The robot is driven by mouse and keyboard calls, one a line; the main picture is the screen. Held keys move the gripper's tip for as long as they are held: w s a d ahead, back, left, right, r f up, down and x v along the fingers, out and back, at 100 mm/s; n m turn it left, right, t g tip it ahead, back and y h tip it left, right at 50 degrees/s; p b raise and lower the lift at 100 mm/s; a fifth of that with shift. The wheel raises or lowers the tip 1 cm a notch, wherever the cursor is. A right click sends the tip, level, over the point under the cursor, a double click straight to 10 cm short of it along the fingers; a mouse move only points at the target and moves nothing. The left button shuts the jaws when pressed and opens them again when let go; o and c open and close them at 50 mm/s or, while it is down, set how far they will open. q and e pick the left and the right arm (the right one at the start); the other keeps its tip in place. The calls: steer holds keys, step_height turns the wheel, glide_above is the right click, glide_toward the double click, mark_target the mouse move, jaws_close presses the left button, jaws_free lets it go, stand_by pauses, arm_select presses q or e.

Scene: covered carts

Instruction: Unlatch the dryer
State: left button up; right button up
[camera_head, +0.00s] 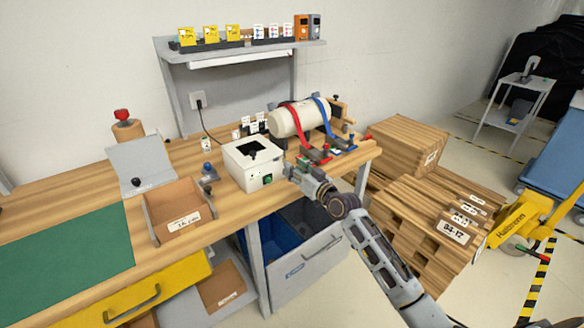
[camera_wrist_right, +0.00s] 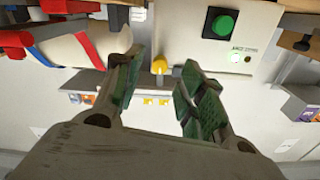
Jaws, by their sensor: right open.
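A white cylinder (camera_head: 286,124) lies on the bench's right end, held by a red strap (camera_head: 297,127) and a blue strap (camera_head: 323,108). Left of it stands a white box (camera_head: 238,167) with a dark opening on top and a green button. No label shows which is the dryer. In the wrist view the green button (camera_wrist_right: 222,24) and a small yellow piece (camera_wrist_right: 160,66) on the box's edge show. My right gripper (camera_head: 293,172) is open and empty in front of the box's right side. In the wrist view its fingers (camera_wrist_right: 166,68) stand either side of the yellow piece, contact unclear. My left gripper is out of view.
A wooden tray (camera_head: 157,224) and a green mat (camera_head: 65,255) occupy the bench's left part. A shelf (camera_head: 240,53) hangs behind. A grey bin (camera_head: 308,265) sits below the bench. Stacked pallets (camera_head: 425,222) and a yellow pallet truck (camera_head: 520,215) stand on the right.

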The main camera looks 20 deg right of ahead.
steer(key=v, duration=0.9)
stand_by(0.3)
steer(key=shift+f, duration=0.1)
stand_by(0.4)
